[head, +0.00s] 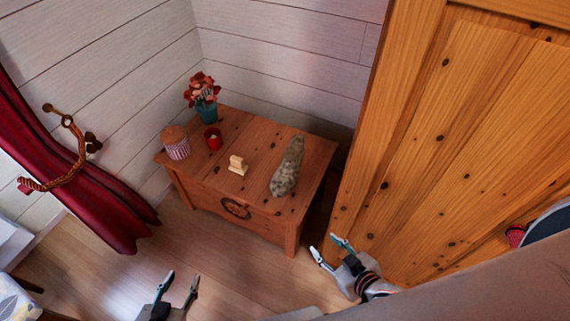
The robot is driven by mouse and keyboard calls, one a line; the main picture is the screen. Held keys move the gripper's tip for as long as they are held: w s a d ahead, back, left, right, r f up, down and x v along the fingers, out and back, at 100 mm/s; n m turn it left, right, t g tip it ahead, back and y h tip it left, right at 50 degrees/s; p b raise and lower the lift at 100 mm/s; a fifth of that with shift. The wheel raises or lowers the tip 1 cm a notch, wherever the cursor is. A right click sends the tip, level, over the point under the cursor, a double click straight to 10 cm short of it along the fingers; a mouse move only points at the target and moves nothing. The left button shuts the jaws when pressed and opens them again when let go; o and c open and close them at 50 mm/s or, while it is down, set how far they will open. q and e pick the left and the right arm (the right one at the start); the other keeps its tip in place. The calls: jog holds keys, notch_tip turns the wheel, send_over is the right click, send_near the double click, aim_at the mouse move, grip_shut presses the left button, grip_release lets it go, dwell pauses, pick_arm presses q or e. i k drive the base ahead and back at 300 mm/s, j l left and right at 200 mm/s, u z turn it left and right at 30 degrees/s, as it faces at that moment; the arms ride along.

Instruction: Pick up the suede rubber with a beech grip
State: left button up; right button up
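A small pale beech-coloured block with a raised grip (237,166), which looks like the suede rubber, sits on the top of a wooden chest (215,186), near the middle. My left gripper (179,287) is at the bottom of the head view, in front of the chest and well apart from it. Its fingers are spread and nothing is between them. My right gripper (330,249) is to the right, by the chest's front right corner and the wooden door panel. Its fingers are also spread and empty. Neither gripper touches the block.
A grey mottled long object (288,167) lies right of the block. A wooden wardrobe (460,130) is close on the right; a red curtain (75,185) hangs left.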

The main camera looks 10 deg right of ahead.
aim_at(238, 165)
jog(key=z, duration=0.6)
jog(key=i+j+z, duration=0.1)
jog(key=z, duration=0.25)
jog(key=i+j+z, duration=0.1)
jog(key=j+z, duration=0.2)
jog(key=i+j, duration=0.1)
jog(key=j, duration=0.25)
jog(key=i+j, duration=0.1)
jog(key=j, duration=0.25)
jog(key=i+j, duration=0.1)
jog(key=j, duration=0.25)
jog(key=i+j, duration=0.1)
jog(key=j, duration=0.25)
